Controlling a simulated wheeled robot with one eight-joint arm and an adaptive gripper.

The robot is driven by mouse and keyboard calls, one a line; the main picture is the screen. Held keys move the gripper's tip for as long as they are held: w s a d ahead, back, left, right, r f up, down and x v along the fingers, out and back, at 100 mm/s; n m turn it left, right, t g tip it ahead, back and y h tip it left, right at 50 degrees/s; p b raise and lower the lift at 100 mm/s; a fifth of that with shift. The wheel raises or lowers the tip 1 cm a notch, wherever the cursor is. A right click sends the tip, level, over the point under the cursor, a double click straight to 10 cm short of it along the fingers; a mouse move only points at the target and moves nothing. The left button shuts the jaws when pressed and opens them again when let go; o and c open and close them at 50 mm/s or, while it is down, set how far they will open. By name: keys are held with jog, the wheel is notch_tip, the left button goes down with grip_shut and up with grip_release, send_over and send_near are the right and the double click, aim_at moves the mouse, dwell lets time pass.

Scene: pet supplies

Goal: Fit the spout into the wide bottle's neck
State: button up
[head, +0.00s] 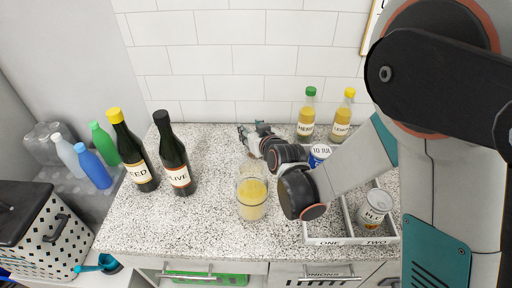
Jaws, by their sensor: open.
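A clear, wide vessel with yellow liquid (251,198) stands upright near the front of the speckled counter; it looks like the wide bottle. Its upper part is clear glass and hard to make out. My gripper (244,131) is open near the back wall, behind the vessel and apart from it. My arm reaches in from the right, with its wrist just right of the vessel. I cannot make out the spout in this view, nor anything between the fingers.
Two dark bottles, one yellow-capped (131,152) and one black-capped (173,155), stand left. Green-capped (307,115) and yellow-capped (342,117) bottles stand at the back right. A divided tray (322,240), a blue-labelled can (319,155) and a jar (374,208) are right. The counter's left middle is clear.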

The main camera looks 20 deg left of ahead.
grip_shut()
jog(key=shift+r, duration=0.1)
